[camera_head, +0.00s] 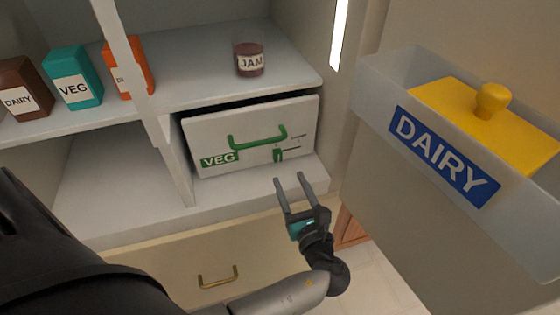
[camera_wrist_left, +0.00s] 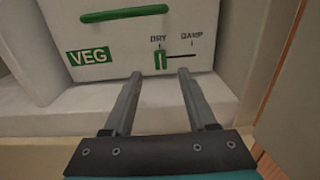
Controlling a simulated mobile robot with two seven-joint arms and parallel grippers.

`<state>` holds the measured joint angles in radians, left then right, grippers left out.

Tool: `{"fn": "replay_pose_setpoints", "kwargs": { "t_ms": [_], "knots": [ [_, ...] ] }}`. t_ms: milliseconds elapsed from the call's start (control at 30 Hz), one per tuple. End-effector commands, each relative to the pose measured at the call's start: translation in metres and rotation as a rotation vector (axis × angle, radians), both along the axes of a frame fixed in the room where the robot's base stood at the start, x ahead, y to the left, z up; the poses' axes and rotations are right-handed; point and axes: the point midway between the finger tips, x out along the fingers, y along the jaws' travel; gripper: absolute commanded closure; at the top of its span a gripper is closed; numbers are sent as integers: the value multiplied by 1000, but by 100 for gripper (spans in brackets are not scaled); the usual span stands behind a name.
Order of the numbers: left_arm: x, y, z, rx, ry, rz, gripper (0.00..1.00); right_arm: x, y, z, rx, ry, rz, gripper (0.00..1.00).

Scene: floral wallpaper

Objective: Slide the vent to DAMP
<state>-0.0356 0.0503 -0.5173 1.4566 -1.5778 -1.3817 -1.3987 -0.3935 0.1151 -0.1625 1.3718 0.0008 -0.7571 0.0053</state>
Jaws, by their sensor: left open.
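The vent slider (camera_head: 278,155) is a small green tab on a dark horizontal slot, low on the right of the white VEG drawer front (camera_head: 220,130). In the left wrist view the slider (camera_wrist_left: 160,59) stands under the DRY mark, at the slot's left end. The DAMP mark (camera_wrist_left: 192,36) is at the slot's right end. My left gripper (camera_head: 290,179) is open and empty in front of the drawer, below the slider and apart from it. In the left wrist view its fingers (camera_wrist_left: 160,74) point at the drawer, with the slider between their tips in the picture.
The VEG drawer has a green handle (camera_head: 258,138) above the slider. A shelf (camera_head: 190,90) above holds a JAM jar (camera_head: 249,60) and several cartons. The open door on the right carries a DAIRY bin (camera_head: 400,85) with a yellow lidded box (camera_head: 490,120).

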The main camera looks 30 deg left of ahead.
Motion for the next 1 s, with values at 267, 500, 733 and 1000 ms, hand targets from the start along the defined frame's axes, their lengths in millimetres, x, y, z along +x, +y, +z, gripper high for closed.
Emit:
{"fn": "replay_pose_setpoints", "kwargs": {
  "t_ms": [267,500,733,1000],
  "knots": [
    [30,36,-1,2,-3,0,43,12,11,20,13,-4,-2,17],
    [48,56,-1,0,0,-1,43,18,16,36,18,-8,-4,17],
    [54,63,0,-1,0,-1,43,21,17,43,21,-10,-5,17],
    [54,64,0,-1,0,-1,45,21,17,43,21,-10,-5,17]
  ]
}}
